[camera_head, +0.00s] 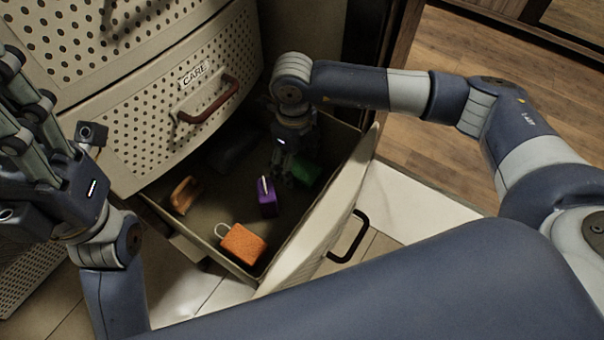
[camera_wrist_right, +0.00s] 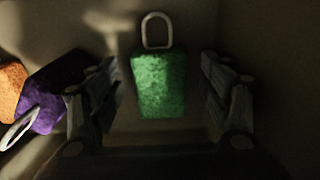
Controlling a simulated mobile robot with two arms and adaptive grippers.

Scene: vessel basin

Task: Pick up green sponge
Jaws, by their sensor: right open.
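The green sponge (camera_head: 306,172) lies in the open drawer (camera_head: 320,232), toward its back right. In the right wrist view the green sponge (camera_wrist_right: 158,84) has a pale loop at its top and sits between my right gripper's fingers (camera_wrist_right: 160,108), with gaps on both sides. In the head view my right gripper (camera_head: 283,172) reaches down into the drawer beside the sponge and partly hides it. It is open and empty. My left gripper (camera_head: 28,112) is raised at the left, outside the drawer, with its fingers spread.
A purple sponge (camera_head: 267,198), an orange sponge (camera_head: 243,243) and a brown object (camera_head: 184,195) lie in the same drawer. The purple one also shows left of my right fingers in the wrist view (camera_wrist_right: 58,92). The cabinet with a red handle (camera_head: 208,100) stands behind.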

